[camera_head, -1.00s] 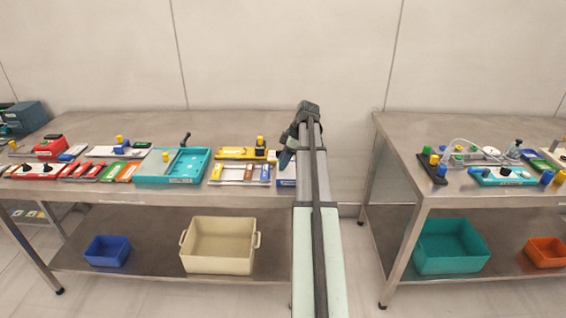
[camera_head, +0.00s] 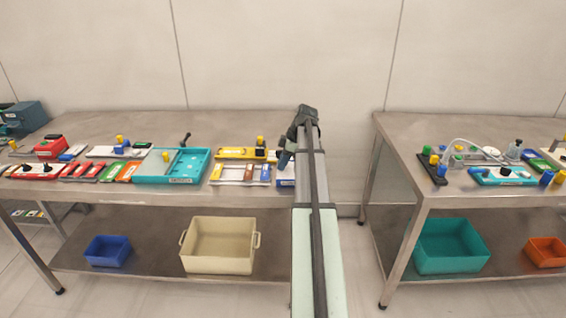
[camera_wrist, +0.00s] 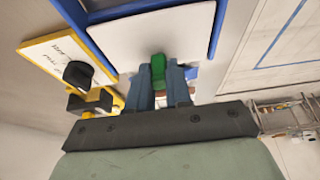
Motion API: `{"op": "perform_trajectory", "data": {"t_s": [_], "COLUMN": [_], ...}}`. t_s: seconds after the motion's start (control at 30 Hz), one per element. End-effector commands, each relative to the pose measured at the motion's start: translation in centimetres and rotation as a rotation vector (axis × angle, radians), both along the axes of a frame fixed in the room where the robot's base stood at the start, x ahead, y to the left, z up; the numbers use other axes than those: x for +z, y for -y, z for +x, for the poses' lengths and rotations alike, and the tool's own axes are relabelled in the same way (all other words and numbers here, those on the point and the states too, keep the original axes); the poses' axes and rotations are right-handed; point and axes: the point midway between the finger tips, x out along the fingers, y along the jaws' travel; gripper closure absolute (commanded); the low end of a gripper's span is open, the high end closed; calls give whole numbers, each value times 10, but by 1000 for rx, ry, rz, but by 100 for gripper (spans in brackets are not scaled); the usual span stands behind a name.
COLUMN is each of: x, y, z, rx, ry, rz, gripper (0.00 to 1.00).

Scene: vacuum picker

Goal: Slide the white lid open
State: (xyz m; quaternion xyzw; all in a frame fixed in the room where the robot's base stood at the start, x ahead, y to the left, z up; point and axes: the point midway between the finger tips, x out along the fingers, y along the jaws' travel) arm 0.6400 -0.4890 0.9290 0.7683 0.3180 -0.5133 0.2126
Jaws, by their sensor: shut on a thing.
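The white lid (camera_wrist: 125,40) is a flat panel set in a blue frame (camera_wrist: 216,40), seen close up in the wrist view. A green knob (camera_wrist: 158,70) stands on the lid. My gripper (camera_wrist: 163,82) is shut on the green knob, with one blue-grey finger on each side of it. In the head view my gripper (camera_head: 284,160) is at the front right of the left table, and my arm hides most of the lid's unit. Only a blue and white part of that unit (camera_head: 285,182) shows there.
A yellow-edged white board (camera_wrist: 60,58) with a black knob (camera_wrist: 78,74) lies close beside the blue frame. A teal tray (camera_head: 190,165) and several other fixtures crowd the left table (camera_head: 230,118). A gap separates it from the right table (camera_head: 395,130).

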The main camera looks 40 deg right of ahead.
Motion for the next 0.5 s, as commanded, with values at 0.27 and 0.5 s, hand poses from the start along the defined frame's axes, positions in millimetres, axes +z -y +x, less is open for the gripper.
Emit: {"op": "perform_trajectory", "data": {"t_s": [0.27,0.5], "x": [0,0], "y": [0,4], "z": [0,-4], "rx": [0,-1], "ry": [0,0], "rz": [0,0], "gripper": [100,100]}}
